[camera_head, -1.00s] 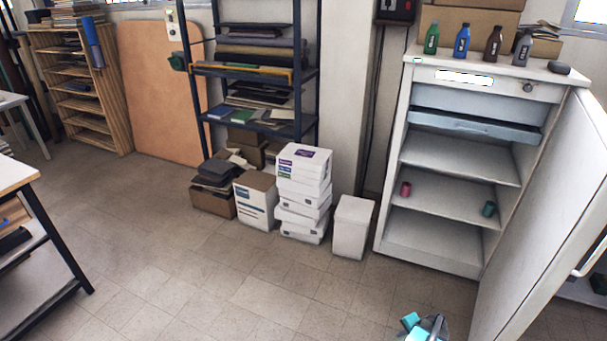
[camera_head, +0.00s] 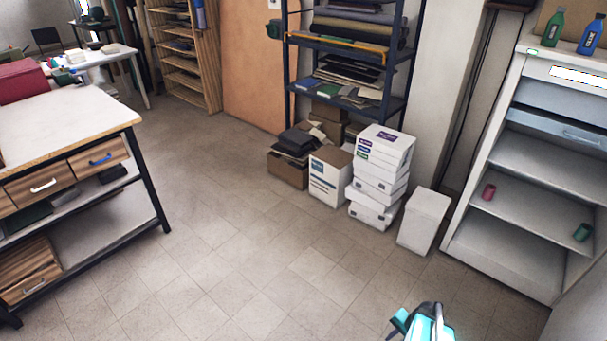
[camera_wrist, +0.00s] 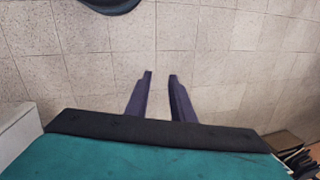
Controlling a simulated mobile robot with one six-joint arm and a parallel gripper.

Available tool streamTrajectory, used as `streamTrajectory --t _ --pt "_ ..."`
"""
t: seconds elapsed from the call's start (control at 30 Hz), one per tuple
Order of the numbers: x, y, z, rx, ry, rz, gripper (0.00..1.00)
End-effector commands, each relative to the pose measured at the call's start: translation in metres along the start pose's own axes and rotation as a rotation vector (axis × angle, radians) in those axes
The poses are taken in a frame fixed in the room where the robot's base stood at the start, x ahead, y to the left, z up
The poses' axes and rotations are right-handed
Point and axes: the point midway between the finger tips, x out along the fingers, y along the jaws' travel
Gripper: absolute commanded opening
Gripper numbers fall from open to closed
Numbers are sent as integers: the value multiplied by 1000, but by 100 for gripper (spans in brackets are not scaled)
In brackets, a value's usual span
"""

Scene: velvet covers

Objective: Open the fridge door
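The fridge is a white cabinet (camera_head: 490,135) at the right of the head view, with its front open. Its shelves show, holding a small red can (camera_head: 489,192) and a small green can (camera_head: 583,232). The fridge door (camera_head: 585,312) stands swung open; only a pale part shows in the lower right corner, and its handle is out of view. My gripper (camera_wrist: 160,74) shows in the wrist view with two dark fingers apart, nothing between them, pointing over bare floor tiles. It is away from the door.
A workbench (camera_head: 70,115) with drawers stands at the left. White boxes (camera_head: 380,175) and a white bin (camera_head: 424,220) stand left of the fridge, before a dark shelf rack (camera_head: 345,45). The tiled floor (camera_head: 240,250) in the middle is clear.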

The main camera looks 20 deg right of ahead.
Motion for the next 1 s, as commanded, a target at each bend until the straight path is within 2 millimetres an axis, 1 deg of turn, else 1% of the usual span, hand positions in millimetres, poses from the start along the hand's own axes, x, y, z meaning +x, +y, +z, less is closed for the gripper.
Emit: streamTrajectory --t 0.03,0.1,0.4,0.7,1.0 --pt "3 -6 9 -29 -16 9 22" --pt "6 -14 20 -65 -35 21 22" --pt "19 -39 67 -219 -118 78 22" --pt "29 -55 115 -371 -196 142 22" --pt "35 -64 160 -522 -269 210 22"
